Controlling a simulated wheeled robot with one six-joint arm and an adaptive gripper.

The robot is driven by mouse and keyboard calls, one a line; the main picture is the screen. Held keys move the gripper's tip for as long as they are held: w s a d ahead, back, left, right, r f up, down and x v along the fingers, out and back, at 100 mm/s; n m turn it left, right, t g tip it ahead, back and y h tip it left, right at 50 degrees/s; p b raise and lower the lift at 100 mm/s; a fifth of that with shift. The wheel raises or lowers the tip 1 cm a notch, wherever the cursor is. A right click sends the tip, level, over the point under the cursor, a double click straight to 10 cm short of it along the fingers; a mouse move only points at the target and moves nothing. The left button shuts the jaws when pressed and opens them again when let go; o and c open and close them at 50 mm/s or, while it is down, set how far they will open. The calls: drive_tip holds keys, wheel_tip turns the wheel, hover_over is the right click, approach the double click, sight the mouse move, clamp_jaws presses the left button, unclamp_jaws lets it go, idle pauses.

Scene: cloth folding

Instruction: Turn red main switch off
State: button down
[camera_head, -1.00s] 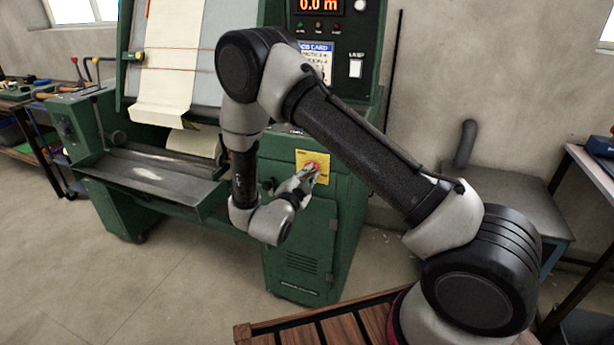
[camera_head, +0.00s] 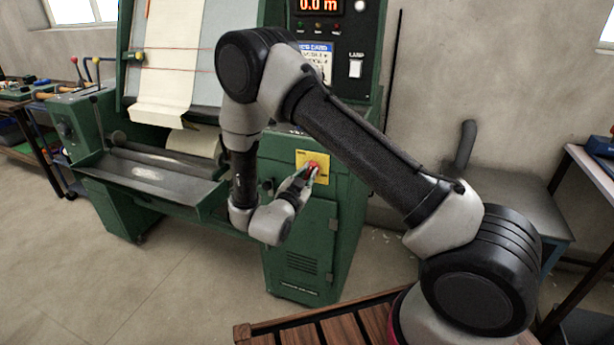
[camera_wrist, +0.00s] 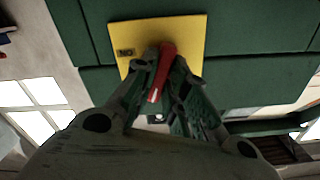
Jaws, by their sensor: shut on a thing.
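The red main switch (camera_head: 314,168) sits on a yellow plate (camera_head: 303,156) on the green machine's front cabinet. In the wrist view the red switch handle (camera_wrist: 162,72) lies between my fingertips, tilted a little from upright. The yellow plate (camera_wrist: 190,30) shows a dark label reading "ON", seen turned over, left of the handle. My gripper (camera_head: 307,178) is at the switch, and in the wrist view my gripper (camera_wrist: 161,75) is shut on the red handle. The fingers hide part of the handle's sides and the lower part of the plate.
The green machine (camera_head: 300,225) carries a display reading 0.0 m, a white lamp switch (camera_head: 355,68) and cream cloth (camera_head: 170,60) on its left. A slatted wooden surface (camera_head: 330,325) is in front. A grey bench (camera_head: 520,205) stands at the right. The floor at left is open.

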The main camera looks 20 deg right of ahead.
drive_tip(key=shift+n, duration=2.1)
drive_tip(key=shift+f, duration=0.1)
drive_tip(key=c, duration=1.4)
unclamp_jaws()
drive_tip(key=shift+c, duration=0.2)
drive_tip(key=v, duration=1.2)
